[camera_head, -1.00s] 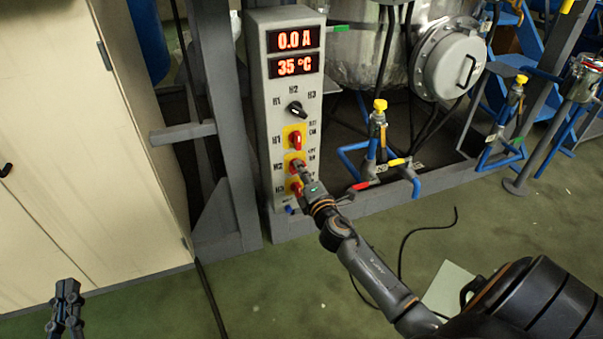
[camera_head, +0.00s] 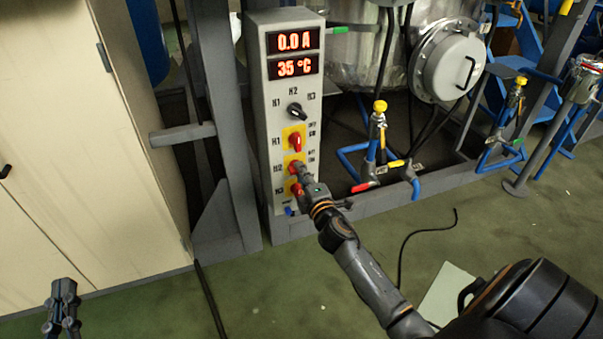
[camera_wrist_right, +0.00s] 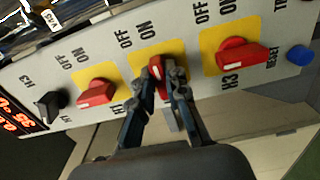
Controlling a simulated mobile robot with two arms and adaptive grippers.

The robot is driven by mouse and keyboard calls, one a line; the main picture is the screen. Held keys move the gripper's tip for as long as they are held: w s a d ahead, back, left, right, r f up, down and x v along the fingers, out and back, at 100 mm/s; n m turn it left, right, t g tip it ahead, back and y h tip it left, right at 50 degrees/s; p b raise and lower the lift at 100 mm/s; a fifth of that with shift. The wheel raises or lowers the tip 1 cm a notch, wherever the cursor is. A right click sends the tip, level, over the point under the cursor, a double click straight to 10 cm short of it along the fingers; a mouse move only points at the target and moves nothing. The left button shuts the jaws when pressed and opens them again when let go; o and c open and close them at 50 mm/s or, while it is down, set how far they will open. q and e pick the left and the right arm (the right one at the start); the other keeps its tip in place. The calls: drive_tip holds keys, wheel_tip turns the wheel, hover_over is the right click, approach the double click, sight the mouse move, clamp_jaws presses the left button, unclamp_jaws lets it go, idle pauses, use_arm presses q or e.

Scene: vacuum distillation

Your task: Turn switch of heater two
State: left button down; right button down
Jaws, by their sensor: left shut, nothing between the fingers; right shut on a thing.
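The switch of heater two is the red knob (camera_wrist_right: 155,68) on the middle yellow plate of the control panel (camera_head: 262,120). My right gripper (camera_wrist_right: 166,82) is shut on this knob, and its fingers hide part of it. In the head view my right gripper (camera_head: 302,172) reaches the panel at the H2 row. The red H1 switch (camera_wrist_right: 97,93) and the red H3 switch (camera_wrist_right: 240,55) stand on either side of it. My left gripper (camera_head: 62,300) is shut and empty at the lower left, far from the panel.
The displays (camera_head: 293,54) read 0.0 A and 35 °C. A black selector knob (camera_head: 295,109) sits above the red switches, and a blue reset button (camera_wrist_right: 300,55) is beyond H3. A grey steel post (camera_head: 225,120) and a cabinet (camera_head: 90,150) stand left of the panel. Valves and pipes (camera_head: 378,140) are to the right.

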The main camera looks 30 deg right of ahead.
drive_tip(key=c, duration=1.3)
unclamp_jaws()
drive_tip(key=shift+c, duration=0.2)
drive_tip(key=v, duration=1.2)
